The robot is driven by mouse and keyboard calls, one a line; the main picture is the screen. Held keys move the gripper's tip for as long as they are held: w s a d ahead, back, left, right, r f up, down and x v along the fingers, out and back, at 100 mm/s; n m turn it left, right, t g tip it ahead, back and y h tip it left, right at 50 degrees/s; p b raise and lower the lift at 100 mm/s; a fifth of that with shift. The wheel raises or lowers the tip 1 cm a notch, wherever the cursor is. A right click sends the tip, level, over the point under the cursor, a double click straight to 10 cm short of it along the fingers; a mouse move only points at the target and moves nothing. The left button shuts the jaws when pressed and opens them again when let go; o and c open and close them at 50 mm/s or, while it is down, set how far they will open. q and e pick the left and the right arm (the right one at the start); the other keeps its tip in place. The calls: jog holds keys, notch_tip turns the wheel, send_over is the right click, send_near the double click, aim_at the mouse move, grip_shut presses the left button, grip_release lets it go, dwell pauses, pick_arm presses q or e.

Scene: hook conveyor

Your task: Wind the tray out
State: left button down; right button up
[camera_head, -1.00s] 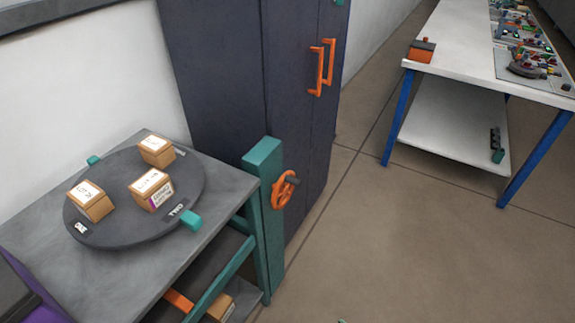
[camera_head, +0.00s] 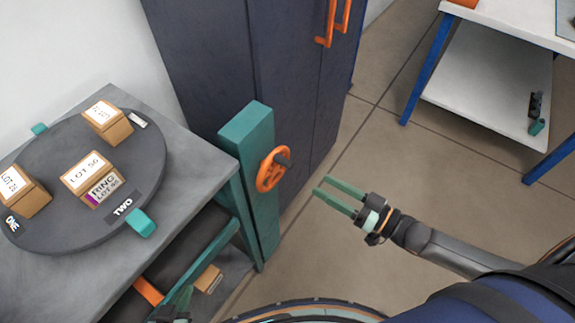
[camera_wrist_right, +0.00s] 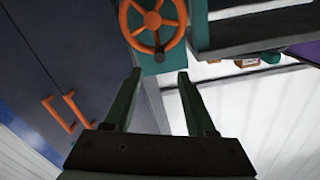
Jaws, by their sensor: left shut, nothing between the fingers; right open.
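The orange handwheel (camera_head: 272,169), with a dark knob, is mounted on the teal post (camera_head: 250,150) beside the grey table. My right gripper (camera_head: 322,186) is open and empty, to the right of the wheel and apart from it. In the right wrist view the wheel (camera_wrist_right: 153,25) shows just beyond the open fingertips (camera_wrist_right: 159,74). My left gripper (camera_head: 183,298) is shut and empty at the bottom edge, partly out of view. Under the tabletop is a dark surface (camera_head: 184,245) with an orange bar (camera_head: 148,290) at its front; I cannot tell whether this is the tray.
A dark turntable (camera_head: 60,225) on the grey table carries boxes with lot labels and teal tabs. A small box (camera_head: 208,278) sits below the tabletop. A dark cabinet (camera_head: 215,60) stands behind the post. A white bench (camera_head: 480,85) is at the upper right. The floor between is clear.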

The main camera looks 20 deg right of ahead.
aim_at(292, 168)
jog(key=x, duration=1.1)
jog(key=shift+w+a, duration=0.25)
jog(key=shift+c, duration=0.3)
grip_shut()
dwell(0.6)
